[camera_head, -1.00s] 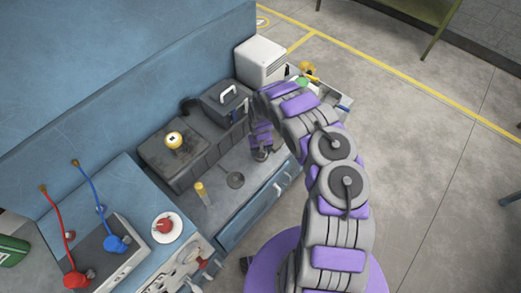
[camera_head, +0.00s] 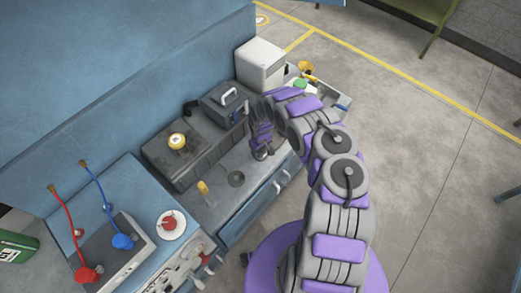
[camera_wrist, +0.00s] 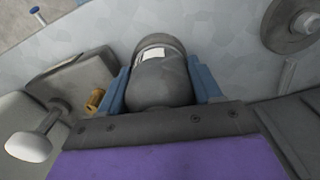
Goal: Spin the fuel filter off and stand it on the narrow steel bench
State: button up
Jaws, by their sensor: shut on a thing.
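A dark grey canister with a white label band, which looks like the fuel filter (camera_wrist: 165,75), sits between the two blue fingers of my gripper (camera_wrist: 162,92) in the wrist view. The gripper is shut on it. In the head view my gripper (camera_head: 261,153) points down over the right part of the grey-topped steel bench (camera_head: 215,208). The filter is mostly hidden there by the gripper. I cannot tell whether its lower end touches a surface.
A dark disc (camera_head: 236,179) lies on the bench beside a yellow-topped upright (camera_head: 203,188). A red knob (camera_head: 169,223) is at left. Bench top near the disc is clear.

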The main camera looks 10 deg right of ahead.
jog(key=n+p, duration=0.2)
jog(key=n, duration=0.1)
jog(key=shift+s+r, duration=0.1)
jog(key=shift+f+n+p, duration=0.25)
jog(key=shift+n+p, duration=0.2)
jog(key=shift+n, duration=0.55)
jog(key=shift+s+r+n+p, duration=0.1)
jog(key=shift+n+p, duration=0.4)
jog(key=shift+n, duration=0.4)
jog(key=n, duration=0.3)
jog(key=shift+p, duration=0.35)
